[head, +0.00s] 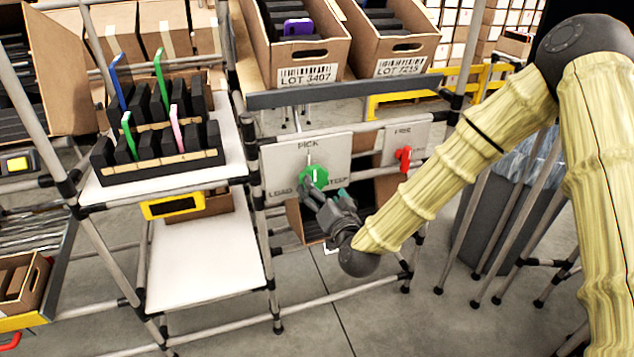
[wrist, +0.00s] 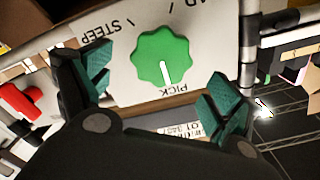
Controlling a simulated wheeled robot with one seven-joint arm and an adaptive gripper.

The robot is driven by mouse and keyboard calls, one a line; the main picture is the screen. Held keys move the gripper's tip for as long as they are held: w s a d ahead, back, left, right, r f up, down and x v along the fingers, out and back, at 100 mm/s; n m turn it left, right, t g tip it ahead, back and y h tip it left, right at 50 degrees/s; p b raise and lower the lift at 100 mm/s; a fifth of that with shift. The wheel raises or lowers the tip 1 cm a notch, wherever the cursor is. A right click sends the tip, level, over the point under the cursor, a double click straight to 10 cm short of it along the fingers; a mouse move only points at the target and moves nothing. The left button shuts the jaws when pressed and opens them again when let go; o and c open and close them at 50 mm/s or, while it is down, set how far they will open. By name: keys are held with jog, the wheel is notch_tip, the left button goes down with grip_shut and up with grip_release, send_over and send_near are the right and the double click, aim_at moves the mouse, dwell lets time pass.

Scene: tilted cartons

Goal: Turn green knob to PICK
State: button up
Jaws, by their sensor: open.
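The green knob (head: 314,178) is on a pale panel (head: 282,165) under the tilted cartons. In the head view PICK is printed above it and LOAD to its lower left; the label at right is partly hidden. In the wrist view the green knob (wrist: 150,52) has a scalloped rim, and its white pointer line points at the printed word PICK. My gripper (head: 328,194) is in front of the panel, just below the knob. In the wrist view my gripper (wrist: 158,70) is open, with one finger on each side of the knob and gaps between.
A red knob (head: 403,159) is on another panel to the right. Two cartons (head: 309,66) (head: 398,67) rest on the rack above. A black rack (head: 160,168) with colored items stands on the left shelf. Frame tubes surround the panel.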

jog(key=shift+v, duration=2.7)
jog(key=s+d+f+n+g, duration=0.1)
jog(key=s+f+g, duration=0.15)
jog(key=f, duration=0.35)
jog(key=s+d+f+g+h, duration=0.1)
jog(key=s+f, duration=0.2)
jog(key=f, duration=0.3)
jog(key=s+d+f+n+g, duration=0.1)
jog(key=s+f+g, duration=0.15)
jog(key=f, duration=0.35)
jog(key=s+d+f+g+h, duration=0.1)
jog(key=s+d+f+g, duration=0.25)
jog(key=s+f, duration=0.5)
jog(key=s+d+f+g+h, duration=0.1)
jog(key=s+d+f+g, duration=0.25)
jog(key=s+f, duration=0.45)
jog(key=s+d+f+g+h, duration=0.1)
jog(key=s+d+f+g, duration=0.1)
jog(key=s+d, duration=0.35)
jog(key=s+d+f+g+h, duration=0.1)
jog(key=s+d+g, duration=0.15)
jog(key=s, duration=0.65)
notch_tip(320, 180, up, 12)
jog(key=s+p, duration=0.1)
jog(key=p, duration=1.1)
jog(key=shift+s+d+r+n+h+p, duration=0.2)
jog(key=shift+d+n+h+p, duration=0.1)
jog(key=shift+d+n+p, duration=0.1)
